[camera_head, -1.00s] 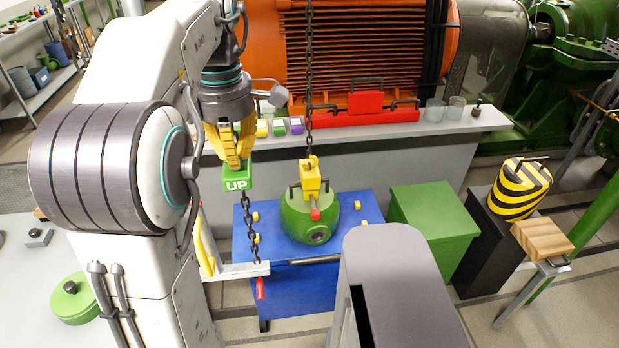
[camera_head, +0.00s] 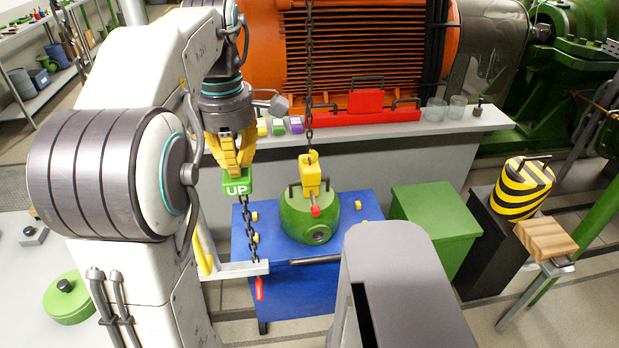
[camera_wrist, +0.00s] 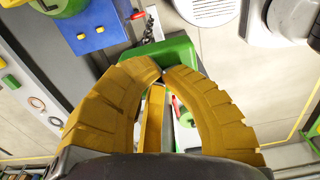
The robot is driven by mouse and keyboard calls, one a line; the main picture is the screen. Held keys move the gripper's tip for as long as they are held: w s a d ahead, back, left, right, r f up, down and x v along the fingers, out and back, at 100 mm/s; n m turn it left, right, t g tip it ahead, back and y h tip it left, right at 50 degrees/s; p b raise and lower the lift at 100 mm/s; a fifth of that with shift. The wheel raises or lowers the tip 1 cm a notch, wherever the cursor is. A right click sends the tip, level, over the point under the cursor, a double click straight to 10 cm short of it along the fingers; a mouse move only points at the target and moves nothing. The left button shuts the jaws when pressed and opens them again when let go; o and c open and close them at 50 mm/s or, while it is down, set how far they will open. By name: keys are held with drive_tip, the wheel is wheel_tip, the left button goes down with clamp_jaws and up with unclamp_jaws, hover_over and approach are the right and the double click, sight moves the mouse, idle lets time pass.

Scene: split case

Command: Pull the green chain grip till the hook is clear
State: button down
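The green grip marked UP (camera_head: 237,186) hangs on a dark chain left of the blue table's middle. My gripper (camera_head: 236,166) points down, its yellow fingers closed around the grip's upper part. In the wrist view the fingertips of my gripper (camera_wrist: 162,72) meet against the green grip (camera_wrist: 165,50). The yellow hook block (camera_head: 309,174) with a red tip hangs from a second chain (camera_head: 309,80). It is over the green round casing (camera_head: 300,221), between two dark handle posts. I cannot tell whether the hook still touches the handle.
The casing rests on a blue table (camera_head: 350,275) with small yellow blocks. A red-handled pull (camera_head: 259,288) hangs below the grip's chain, by a pale bracket (camera_head: 240,268). A green box (camera_head: 436,222) and a striped weight (camera_head: 523,188) stand right. A grey bench (camera_head: 470,120) runs behind.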

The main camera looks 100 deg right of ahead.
sight(241, 194)
drive_tip(key=shift+f+b, duration=2.55)
drive_tip(key=shift+f, duration=1.1)
drive_tip(key=shift+r, duration=0.1)
wheel_tip(241, 194, up, 11)
drive_tip(key=p, duration=1.1)
wheel_tip(241, 194, up, 7)
drive_tip(key=p, duration=0.7)
drive_tip(key=shift+f, duration=0.2)
drive_tip(key=shift+w, duration=0.1)
